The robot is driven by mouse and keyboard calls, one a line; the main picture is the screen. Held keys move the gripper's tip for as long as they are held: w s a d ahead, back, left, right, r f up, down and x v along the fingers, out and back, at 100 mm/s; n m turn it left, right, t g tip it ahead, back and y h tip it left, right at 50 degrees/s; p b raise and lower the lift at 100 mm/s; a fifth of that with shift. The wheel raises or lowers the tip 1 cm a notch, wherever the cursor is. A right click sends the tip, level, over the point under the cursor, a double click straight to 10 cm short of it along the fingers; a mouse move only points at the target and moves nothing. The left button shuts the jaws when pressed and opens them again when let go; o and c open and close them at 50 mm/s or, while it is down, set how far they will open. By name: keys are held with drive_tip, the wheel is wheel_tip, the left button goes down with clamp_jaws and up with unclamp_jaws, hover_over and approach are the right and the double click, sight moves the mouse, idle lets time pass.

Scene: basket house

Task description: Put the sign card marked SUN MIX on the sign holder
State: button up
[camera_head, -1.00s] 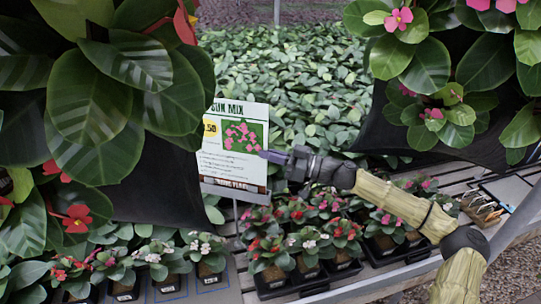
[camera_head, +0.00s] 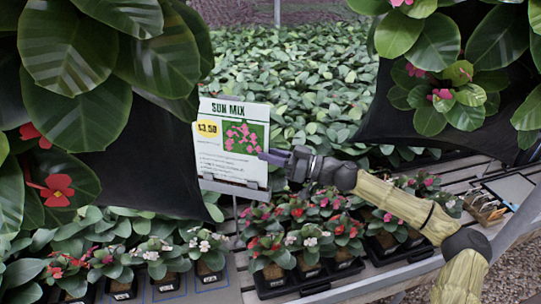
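The white sign card (camera_head: 232,165) marked SUN MIX stands nearly upright at center left, with a yellow price spot and a picture of pink flowers. Its face shows fully. The grey sign holder (camera_head: 236,192) is at its lower edge, above the potted flowers. The card's bottom meets or overlaps the holder; whether it is seated there I cannot tell. My gripper (camera_head: 270,157) reaches in from the right. Its dark fingers are at the card's right edge, one overlapping the front, and appear shut on it. The far finger is hidden.
Large hanging plants (camera_head: 100,55) crowd the left, and another (camera_head: 440,90) hangs at upper right. Potted flowers (camera_head: 300,240) stand below the card on a slatted bench (camera_head: 225,290). A small box of cards (camera_head: 484,208) is at right.

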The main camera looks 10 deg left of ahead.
drive_tip(key=shift+o, duration=0.7)
drive_tip(key=s+d+f+b, duration=0.1)
drive_tip(key=d+b, duration=0.4)
drive_tip(key=d, duration=1.2)
drive_tip(key=shift+s+f, duration=0.25)
drive_tip(key=shift+f, duration=0.3)
drive_tip(key=shift+d, duration=0.15)
